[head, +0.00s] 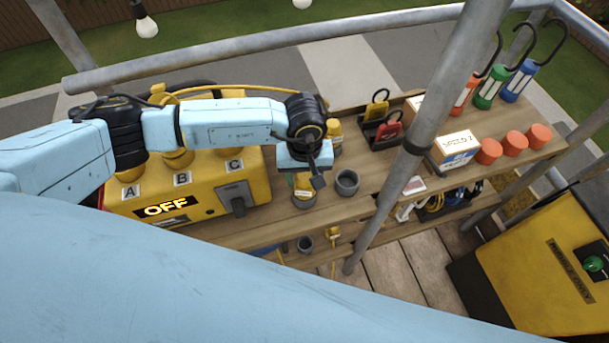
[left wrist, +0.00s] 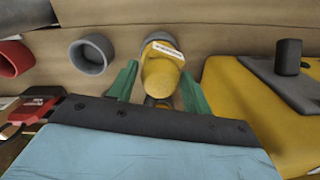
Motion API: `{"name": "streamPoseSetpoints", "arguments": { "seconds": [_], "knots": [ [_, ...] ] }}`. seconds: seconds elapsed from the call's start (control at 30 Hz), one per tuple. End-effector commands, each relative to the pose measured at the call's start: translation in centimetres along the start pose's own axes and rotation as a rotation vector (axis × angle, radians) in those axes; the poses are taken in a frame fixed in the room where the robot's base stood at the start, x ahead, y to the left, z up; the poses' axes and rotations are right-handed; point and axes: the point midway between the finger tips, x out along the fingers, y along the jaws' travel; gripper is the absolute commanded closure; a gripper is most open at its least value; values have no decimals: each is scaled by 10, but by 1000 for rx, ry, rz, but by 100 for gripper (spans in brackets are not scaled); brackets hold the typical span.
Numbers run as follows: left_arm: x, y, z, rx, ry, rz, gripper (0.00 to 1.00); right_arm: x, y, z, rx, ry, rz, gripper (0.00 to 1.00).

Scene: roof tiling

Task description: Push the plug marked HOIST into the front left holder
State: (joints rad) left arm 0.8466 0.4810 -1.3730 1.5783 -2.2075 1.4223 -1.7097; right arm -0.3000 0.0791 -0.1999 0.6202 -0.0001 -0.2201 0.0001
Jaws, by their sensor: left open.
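A yellow plug with a white label (head: 303,193) stands in the grey front left holder (head: 304,203) on the wooden shelf; whether it is fully seated cannot be told. My left gripper (head: 317,180) is over it, pointing down. In the left wrist view, the yellow plug (left wrist: 160,76) is between the two green fingers (left wrist: 158,88), which are open with gaps on both sides. The label text is too small to read. The grey holder's rim (left wrist: 160,37) shows just beyond the plug. My right gripper is not in view.
An empty grey holder (head: 347,182) stands right of the plug. The yellow box reading OFF (head: 165,207) is close on the left. Another yellow item (head: 335,131) stands behind the gripper. Padlocks (head: 387,130) and a scaffold pole (head: 425,125) are to the right.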

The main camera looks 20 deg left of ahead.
Motion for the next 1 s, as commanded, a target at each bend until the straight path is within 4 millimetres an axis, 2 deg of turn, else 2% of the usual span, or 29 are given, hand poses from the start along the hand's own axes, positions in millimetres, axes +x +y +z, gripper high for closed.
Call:
{"name": "streamPoseSetpoints", "arguments": {
  "seconds": [0.1, 1.0],
  "knots": [
    [-12, 0, 0, 1, 2, 0, 51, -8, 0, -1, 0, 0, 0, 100],
    [-83, 0, 0, 0, 1, 1, 51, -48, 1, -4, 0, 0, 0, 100]
  ]
}}
